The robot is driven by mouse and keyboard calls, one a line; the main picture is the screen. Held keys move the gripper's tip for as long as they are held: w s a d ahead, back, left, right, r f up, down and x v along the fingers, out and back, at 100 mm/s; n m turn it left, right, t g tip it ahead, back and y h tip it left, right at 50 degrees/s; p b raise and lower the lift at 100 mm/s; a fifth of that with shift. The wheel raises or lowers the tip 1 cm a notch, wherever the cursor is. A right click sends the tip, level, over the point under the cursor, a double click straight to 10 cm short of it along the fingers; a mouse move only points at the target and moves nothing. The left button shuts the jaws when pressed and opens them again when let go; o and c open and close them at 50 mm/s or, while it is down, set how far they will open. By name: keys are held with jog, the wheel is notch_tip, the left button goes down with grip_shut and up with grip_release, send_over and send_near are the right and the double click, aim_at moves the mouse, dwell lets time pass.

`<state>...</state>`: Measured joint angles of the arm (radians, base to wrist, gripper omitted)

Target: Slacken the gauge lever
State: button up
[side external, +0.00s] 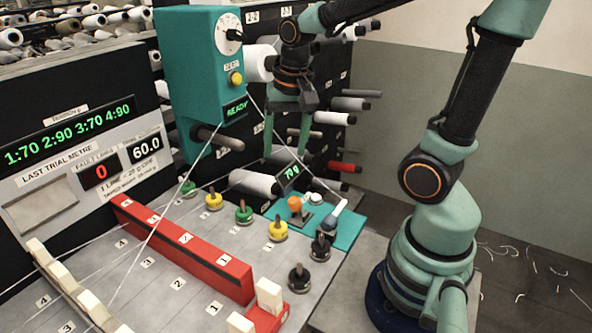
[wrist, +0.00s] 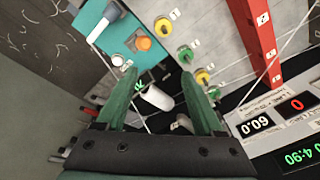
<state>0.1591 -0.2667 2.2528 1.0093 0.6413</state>
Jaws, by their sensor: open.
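The gauge stands on a teal plate (side external: 345,232) at the right end of the grey bench, with a small display (side external: 290,177) reading 70 g. A lever with a pale handle (side external: 338,207) rises tilted from the plate, beside an orange knob (side external: 295,203). In the wrist view the pale-handled lever (wrist: 101,29) is at upper left and the orange knob (wrist: 143,43) is right of it. My gripper (side external: 286,155) points down with its green fingers apart and empty, above and behind the gauge. In the wrist view its fingertips (wrist: 159,75) touch neither lever nor knob.
A teal box (side external: 198,70) with a dial and a READY display hangs left of my gripper. Thread spools (side external: 255,184) stick out behind it. Several coloured knobs (side external: 244,212) and a red rail (side external: 185,247) stand on the bench. Threads run past the gauge.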

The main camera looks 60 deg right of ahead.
jog(key=s+a+r+n+t, duration=0.2)
jog(key=a+r+n+t, duration=0.15)
jog(key=n, duration=0.45)
jog(key=m+g, duration=0.6)
jog(key=m, duration=0.8)
send_near(295, 205)
jog(key=w+d+r, duration=0.1)
jog(key=shift+d+f+m, duration=0.25)
jog(key=shift+m, duration=0.15)
jog(key=f, duration=0.8)
jog(key=s+f, duration=0.1)
jog(key=f, duration=0.3)
jog(key=shift+d, duration=0.1)
grip_shut()
